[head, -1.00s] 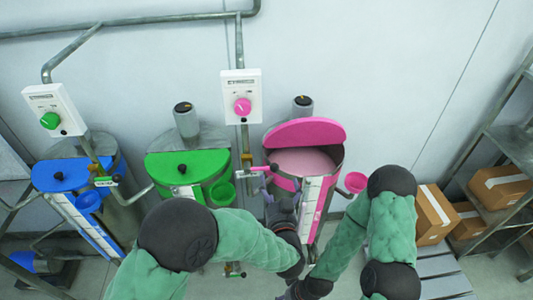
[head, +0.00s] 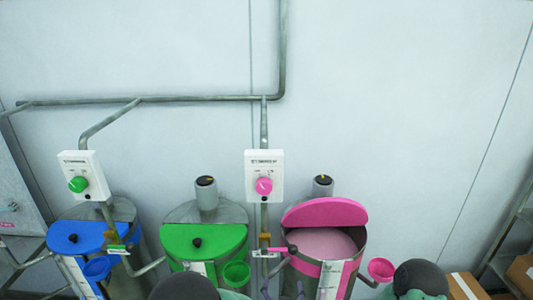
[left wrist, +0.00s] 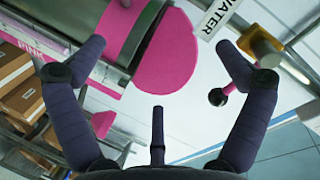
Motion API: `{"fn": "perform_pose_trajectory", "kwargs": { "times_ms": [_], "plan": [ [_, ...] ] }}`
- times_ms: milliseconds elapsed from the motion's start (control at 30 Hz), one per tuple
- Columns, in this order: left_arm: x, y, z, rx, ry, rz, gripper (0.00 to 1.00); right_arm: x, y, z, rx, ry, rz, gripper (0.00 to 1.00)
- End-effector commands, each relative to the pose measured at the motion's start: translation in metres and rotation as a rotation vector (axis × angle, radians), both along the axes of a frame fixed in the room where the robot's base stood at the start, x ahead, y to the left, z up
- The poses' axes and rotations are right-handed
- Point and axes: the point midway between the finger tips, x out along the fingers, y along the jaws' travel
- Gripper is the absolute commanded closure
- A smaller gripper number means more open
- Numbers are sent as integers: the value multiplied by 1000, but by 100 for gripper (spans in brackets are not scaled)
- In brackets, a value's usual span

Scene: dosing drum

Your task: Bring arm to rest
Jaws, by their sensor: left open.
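My left gripper (left wrist: 160,75) is open and empty in the left wrist view, its dark fingers spread wide. Beyond the fingers are the pink drum's lid (left wrist: 165,55) and a valve handle with a black knob (left wrist: 217,97), which sits near the right finger. I cannot tell whether the finger touches it. In the head view the pink drum (head: 325,247) has its lid raised and pink contents showing. My right gripper is out of view; a dark joint of my right arm shows at the bottom right.
A green drum (head: 205,240) and a blue drum (head: 75,236) stand to the left. White control boxes with a green knob (head: 78,184) and a pink knob (head: 264,186) hang on pipes. Cardboard boxes (head: 467,287) and a shelf stand at right.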

Motion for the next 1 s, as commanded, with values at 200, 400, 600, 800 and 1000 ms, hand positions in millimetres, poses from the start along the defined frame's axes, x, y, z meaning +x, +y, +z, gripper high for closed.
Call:
{"fn": "perform_pose_trajectory", "kwargs": {
  "times_ms": [200,400,600,800,1000],
  "plan": [
    [-17,58,-142,-230,386,49,0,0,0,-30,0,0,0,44],
    [-77,104,-249,-457,759,174,0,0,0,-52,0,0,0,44],
    [-164,136,-322,-668,1116,358,0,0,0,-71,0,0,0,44],
    [-224,147,-348,-781,1330,493,0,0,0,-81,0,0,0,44],
    [-237,149,-349,-803,1375,523,0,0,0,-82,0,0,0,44]
  ]
}}
